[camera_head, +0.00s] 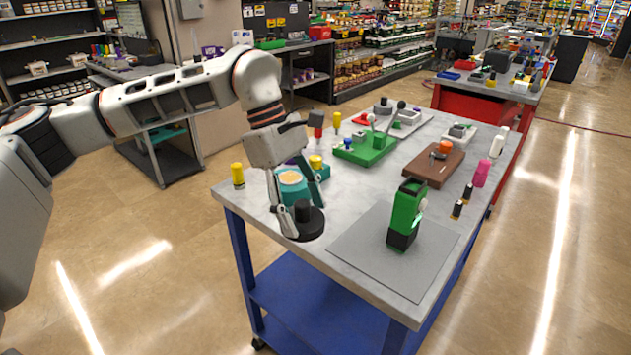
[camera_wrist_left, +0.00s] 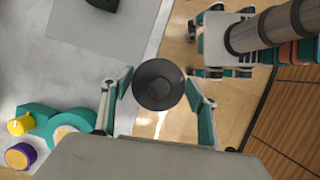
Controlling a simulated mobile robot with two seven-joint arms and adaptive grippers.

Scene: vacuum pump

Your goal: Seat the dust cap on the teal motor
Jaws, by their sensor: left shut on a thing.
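My left gripper (camera_head: 303,216) is shut on the black dust cap (camera_head: 311,229), a round dark disc with a knob. In the left wrist view the dust cap (camera_wrist_left: 159,84) sits between the two fingers, over the table's edge with floor behind it. The teal motor (camera_head: 292,190) stands on the table just behind the cap, with a tan round face, partly hidden by the gripper. In the left wrist view the teal motor (camera_wrist_left: 86,117) lies to the left of the fingers, apart from the cap.
A yellow-topped knob (camera_head: 237,174) stands left of the motor. A grey mat (camera_head: 360,248) carries a green and black block (camera_head: 406,212). A green fixture (camera_head: 368,150) and a brown board (camera_head: 425,172) stand further back. Bare tabletop lies between the motor and the mat.

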